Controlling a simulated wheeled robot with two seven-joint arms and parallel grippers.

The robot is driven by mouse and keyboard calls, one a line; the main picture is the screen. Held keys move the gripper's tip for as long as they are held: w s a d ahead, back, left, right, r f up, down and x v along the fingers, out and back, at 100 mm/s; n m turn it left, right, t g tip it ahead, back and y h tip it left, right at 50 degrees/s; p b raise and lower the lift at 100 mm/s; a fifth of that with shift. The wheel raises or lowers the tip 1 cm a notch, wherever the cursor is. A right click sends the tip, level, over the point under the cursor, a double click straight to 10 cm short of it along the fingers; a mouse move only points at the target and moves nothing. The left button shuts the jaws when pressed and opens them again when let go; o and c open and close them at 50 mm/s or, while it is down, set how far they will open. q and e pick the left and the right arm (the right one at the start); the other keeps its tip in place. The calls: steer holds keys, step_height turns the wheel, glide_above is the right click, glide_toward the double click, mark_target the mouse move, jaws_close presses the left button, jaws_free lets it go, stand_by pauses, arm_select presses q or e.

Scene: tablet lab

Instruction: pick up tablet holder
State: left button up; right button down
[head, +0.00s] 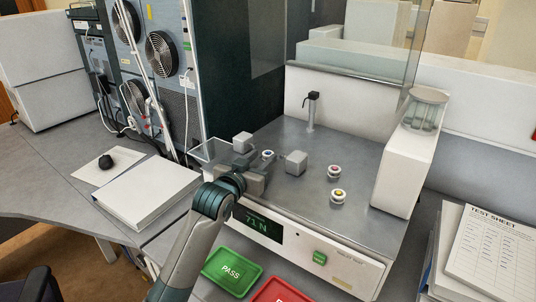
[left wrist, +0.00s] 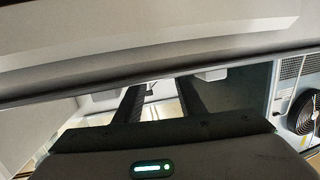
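Three small white round holders stand on the grey top of the tester: one with a blue top (head: 268,154), one with a red top (head: 334,172) and one with a yellow top (head: 338,196). My left gripper (head: 260,167) is low over the tester's near left part, right beside the blue-topped holder and partly covering it. In the left wrist view its two dark fingers (left wrist: 160,98) stand apart with a bright gap between them. I see no holder clearly gripped; contact with the blue-topped one cannot be told. My right gripper is not in view.
Two grey blocks (head: 296,162) (head: 242,142) flank the blue-topped holder. A clear tray (head: 208,152) is at the tester's left edge. A black-tipped post (head: 311,110) stands behind, and a white housing (head: 405,170) at right. Green PASS tray (head: 232,271) and red tray (head: 277,291) lie in front.

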mark_target(266, 155)
arm_select(q)
steer(key=shift+f+p+x, duration=0.2)
steer(key=shift+p+x, duration=0.45)
steer(key=shift+x, duration=1.15)
steer(key=shift+a, duration=0.1)
steer(key=c, duration=0.5)
